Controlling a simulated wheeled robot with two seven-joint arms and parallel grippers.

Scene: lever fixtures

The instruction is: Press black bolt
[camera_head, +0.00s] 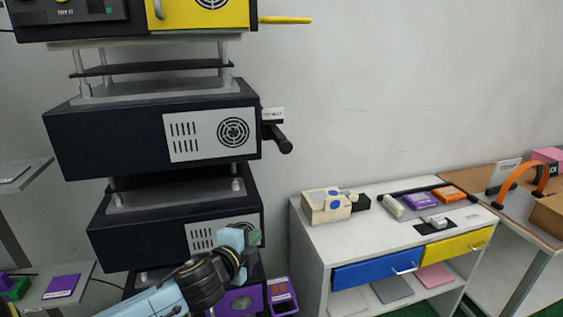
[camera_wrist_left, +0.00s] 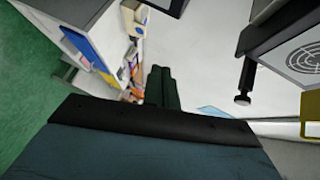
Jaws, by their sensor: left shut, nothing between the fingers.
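The black bolt (camera_head: 279,138) sticks out from the right side of the middle dark box on the stack, under a small white label. It also shows in the left wrist view (camera_wrist_left: 244,86), to the right of the fingers and apart from them. My left gripper (camera_head: 254,237) is in front of the lower dark box, below the bolt in the head view. Its fingers (camera_wrist_left: 162,84) are together and empty in the left wrist view. My right gripper is in neither view.
A yellow bar (camera_head: 287,20) juts from the top box. Right of the stack stands a white cabinet (camera_head: 310,243) with a blue drawer (camera_head: 375,268), a yellow drawer (camera_head: 455,247) and small devices on top. The wall area right of the bolt is clear.

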